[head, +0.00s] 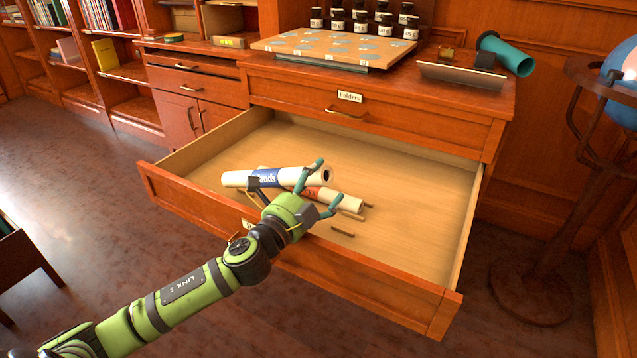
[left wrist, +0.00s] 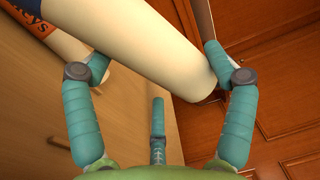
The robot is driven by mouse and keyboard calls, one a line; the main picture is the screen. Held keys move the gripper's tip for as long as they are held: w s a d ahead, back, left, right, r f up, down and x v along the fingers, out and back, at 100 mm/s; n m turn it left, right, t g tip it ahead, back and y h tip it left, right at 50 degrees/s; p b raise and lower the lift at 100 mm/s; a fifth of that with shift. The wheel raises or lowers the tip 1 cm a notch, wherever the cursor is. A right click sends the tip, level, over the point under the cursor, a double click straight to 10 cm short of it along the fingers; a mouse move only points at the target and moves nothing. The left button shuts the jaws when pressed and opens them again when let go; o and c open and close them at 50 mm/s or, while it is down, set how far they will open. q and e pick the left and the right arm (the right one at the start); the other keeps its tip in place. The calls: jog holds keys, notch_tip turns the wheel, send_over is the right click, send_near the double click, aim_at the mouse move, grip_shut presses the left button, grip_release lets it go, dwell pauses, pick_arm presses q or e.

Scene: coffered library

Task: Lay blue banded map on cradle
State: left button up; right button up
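The blue banded map (head: 236,179) is a cream roll with lettering on its blue band, lying in the open drawer partly over an orange banded roll (head: 345,200). My left gripper (head: 323,188) is at the map's right end, with its teal fingers spread apart. In the left wrist view the map's cream end (left wrist: 145,45) runs diagonally between the fingers (left wrist: 155,65); I cannot tell whether they touch it. What looks like the cradle, a low stand with upright blocks (head: 462,75), is on the cabinet top at right. My right gripper is not in view.
The open drawer (head: 420,215) has raised walls and short brown sticks (head: 342,231) inside; its right side is bare. On the cabinet top are a tiled board (head: 335,46), several dark jars (head: 360,20) and a teal tube (head: 507,55). A globe stand (head: 570,190) is at right.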

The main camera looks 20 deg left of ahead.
pick_arm(q)
jog(key=f+g, duration=0.1)
jog(key=f, duration=0.4)
jog(key=s+f+g, duration=0.1)
jog(key=f, duration=0.4)
jog(key=s+f+g, duration=0.1)
jog(key=f, duration=0.4)
jog(key=shift+d+f+g+y, duration=0.3)
jog(key=shift+f, duration=0.1)
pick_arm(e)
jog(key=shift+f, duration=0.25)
pick_arm(q)
jog(key=s+a+r+t, duration=0.1)
jog(key=s+r, duration=0.4)
jog(key=r, duration=0.2)
jog(key=s+a+r+t, duration=0.1)
jog(key=s+r+t, duration=0.1)
jog(key=s+r, duration=0.3)
notch_tip(320, 180, up, 2)
jog(key=shift+r+t, duration=0.15)
jog(key=shift+t, duration=0.15)
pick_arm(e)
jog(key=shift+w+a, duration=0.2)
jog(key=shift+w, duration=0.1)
pick_arm(q)
jog(key=shift+w+r, duration=0.1)
jog(key=shift+r, duration=0.15)
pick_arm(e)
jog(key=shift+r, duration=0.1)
